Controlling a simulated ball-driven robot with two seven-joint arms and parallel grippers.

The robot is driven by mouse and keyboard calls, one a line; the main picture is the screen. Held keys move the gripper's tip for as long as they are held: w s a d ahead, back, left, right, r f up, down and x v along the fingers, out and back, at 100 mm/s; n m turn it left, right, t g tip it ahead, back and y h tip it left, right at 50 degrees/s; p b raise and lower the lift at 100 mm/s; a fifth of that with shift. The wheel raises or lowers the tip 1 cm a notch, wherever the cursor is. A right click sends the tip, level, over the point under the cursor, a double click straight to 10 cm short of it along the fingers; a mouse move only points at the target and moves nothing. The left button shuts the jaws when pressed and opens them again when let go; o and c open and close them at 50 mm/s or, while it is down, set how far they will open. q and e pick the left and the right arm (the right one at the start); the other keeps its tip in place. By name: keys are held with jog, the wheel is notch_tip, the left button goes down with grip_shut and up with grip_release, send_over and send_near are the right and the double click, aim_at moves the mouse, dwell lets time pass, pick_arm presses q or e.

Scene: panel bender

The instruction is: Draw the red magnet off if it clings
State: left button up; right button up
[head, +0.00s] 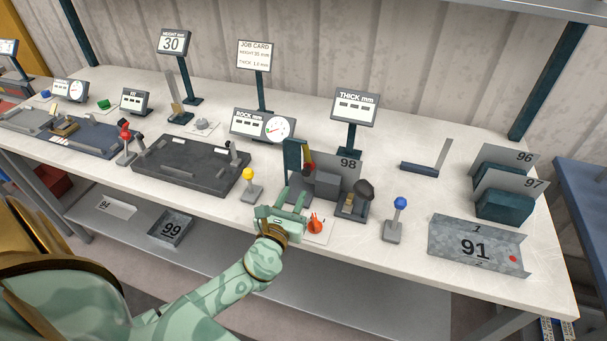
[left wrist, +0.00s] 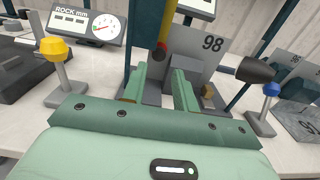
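A small red round spot (head: 513,259) sits at the lower right of the grey panel marked 91 (head: 437,238). A red-orange piece (head: 315,226) stands on a white pad at the bench's front edge, just right of my left gripper. I cannot tell which of these is the magnet. My left gripper (head: 291,196) is open, its fingers apart and pointing at the small machine (head: 326,185) with panel 98 (head: 348,164). The fingers also show in the left wrist view (left wrist: 160,76), with nothing held between them. A red knob (left wrist: 161,48) shows behind them. My right gripper is not in view.
A yellow-topped post (head: 249,182) stands left of the gripper, and a blue-topped post (head: 399,210) stands to the right. Panels 96 (head: 518,155) and 97 (head: 534,184) stand in dark holders at the right. A dark plate fixture (head: 185,165) lies to the left.

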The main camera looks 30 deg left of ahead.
aim_at(306, 171)
pick_arm(q)
jog(key=x, duration=0.8)
jog(key=shift+w+b, duration=0.15)
jog(key=shift+b, duration=0.15)
